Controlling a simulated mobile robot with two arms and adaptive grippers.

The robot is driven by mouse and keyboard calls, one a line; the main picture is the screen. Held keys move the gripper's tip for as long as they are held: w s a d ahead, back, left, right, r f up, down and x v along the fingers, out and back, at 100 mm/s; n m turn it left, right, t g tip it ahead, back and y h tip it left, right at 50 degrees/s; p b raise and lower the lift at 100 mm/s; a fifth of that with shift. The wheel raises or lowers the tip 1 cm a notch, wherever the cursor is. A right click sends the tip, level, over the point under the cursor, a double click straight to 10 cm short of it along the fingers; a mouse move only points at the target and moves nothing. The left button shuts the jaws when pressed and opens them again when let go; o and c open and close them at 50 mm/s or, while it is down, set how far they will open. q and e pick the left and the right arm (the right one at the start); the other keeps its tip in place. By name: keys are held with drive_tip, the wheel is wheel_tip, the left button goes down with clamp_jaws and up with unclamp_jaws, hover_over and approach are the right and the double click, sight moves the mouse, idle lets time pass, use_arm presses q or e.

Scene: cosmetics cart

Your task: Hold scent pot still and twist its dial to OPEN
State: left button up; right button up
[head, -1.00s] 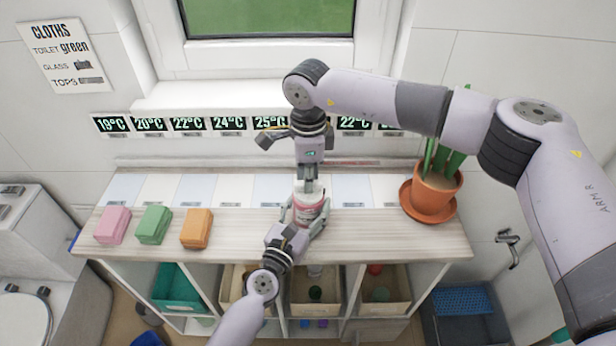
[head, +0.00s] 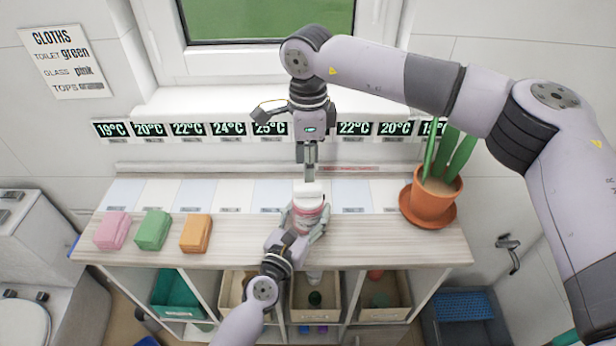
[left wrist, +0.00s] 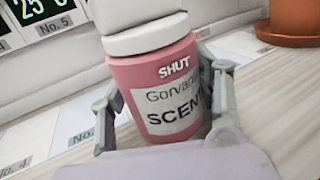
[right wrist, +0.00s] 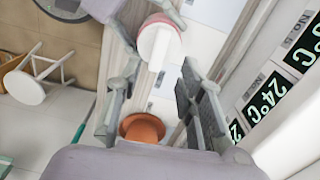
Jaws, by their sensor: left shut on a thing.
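The scent pot (head: 308,213) is pink with a white lid and a label, standing upright at the worktop's front middle. In the left wrist view the pot (left wrist: 160,88) has the word SHUT on its upper pink side, below the white dial (left wrist: 148,36). My left gripper (head: 306,226) is shut around the pot's body, a finger on each side. My right gripper (head: 309,172) points down just above the dial, apart from it. In the right wrist view its fingers are spread and empty, with the dial's pale top (right wrist: 158,46) beyond them.
A potted plant (head: 432,200) stands at the right. Temperature displays line the back wall. Bins fill the shelves below.

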sight(308, 187)
wheel_tip(308, 187, up, 6)
drive_tip(key=shift+f, duration=0.2)
use_arm(q)
drive_tip(key=o, duration=1.6)
drive_tip(key=shift+c, duration=0.2)
